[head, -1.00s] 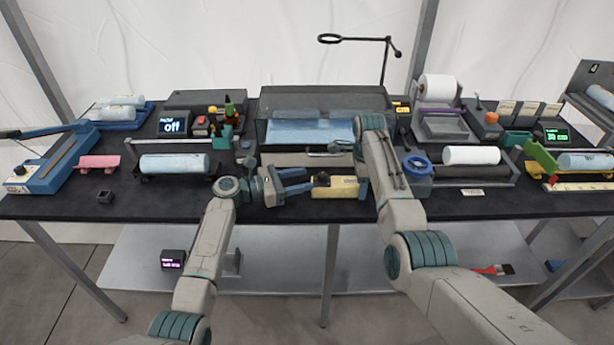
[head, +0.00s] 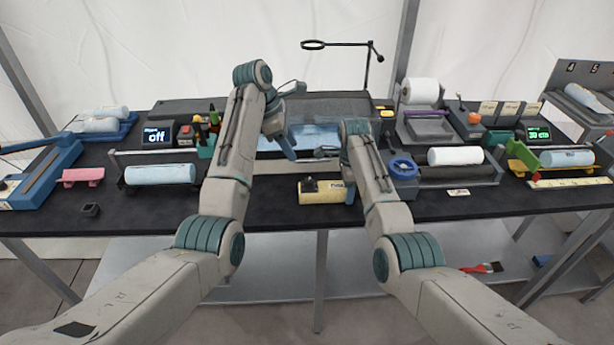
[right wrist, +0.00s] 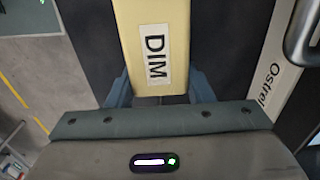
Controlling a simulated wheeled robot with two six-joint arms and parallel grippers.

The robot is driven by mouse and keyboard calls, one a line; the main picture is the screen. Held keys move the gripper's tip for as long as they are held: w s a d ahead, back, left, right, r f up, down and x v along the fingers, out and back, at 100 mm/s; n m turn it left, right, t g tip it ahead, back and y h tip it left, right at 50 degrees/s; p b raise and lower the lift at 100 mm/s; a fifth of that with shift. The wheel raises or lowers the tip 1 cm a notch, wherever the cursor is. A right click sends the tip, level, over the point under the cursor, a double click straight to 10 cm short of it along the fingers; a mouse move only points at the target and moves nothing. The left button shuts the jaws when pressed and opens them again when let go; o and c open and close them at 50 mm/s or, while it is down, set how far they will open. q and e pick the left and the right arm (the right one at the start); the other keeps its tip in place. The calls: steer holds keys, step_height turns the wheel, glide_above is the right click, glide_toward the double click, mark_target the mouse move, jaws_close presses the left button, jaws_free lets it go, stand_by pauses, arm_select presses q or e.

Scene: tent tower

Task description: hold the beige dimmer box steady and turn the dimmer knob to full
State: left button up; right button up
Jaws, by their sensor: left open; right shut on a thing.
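The beige dimmer box (head: 328,196) lies at the front middle of the table in the head view, with a dark knob (head: 310,185) near its left end. In the right wrist view the beige box (right wrist: 150,18) carries a "DIM" label, and my right gripper (right wrist: 158,92) is shut on that end, a finger on each side. In the head view my right gripper (head: 347,177) is partly hidden by its own arm. My left gripper (head: 286,140) is open, raised behind and left of the box, clear of the knob. The knob's setting is too small to read.
A grey machine with a blue sheet (head: 316,137) stands behind the box. A blue roll (head: 160,174) lies to the left; a blue handwheel (head: 403,168) and a white roll (head: 455,156) lie to the right. A display (head: 156,136) reads "off". The table front left of the box is clear.

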mark_target(309, 180)
arm_select(q)
steer(key=x, duration=1.1)
steer(key=shift+d+f, duration=0.15)
steer(key=shift+f, duration=0.15)
steer(key=shift+c, duration=0.5)
steer(key=c, duration=0.9)
steer(key=shift+m, duration=0.4)
steer(key=m+g, duration=0.1)
steer(key=m, duration=0.1)
steer(key=shift+w+m, duration=0.1)
steer(key=shift+m, duration=0.3)
steer(key=shift+w+m+g+y, duration=0.15)
steer(key=shift+m+g, duration=0.3)
steer(key=shift+m, duration=0.55)
steer(key=shift+s+m+g+y, duration=0.1)
steer(key=shift+m+g+y, duration=0.25)
steer(key=shift+m, duration=0.65)
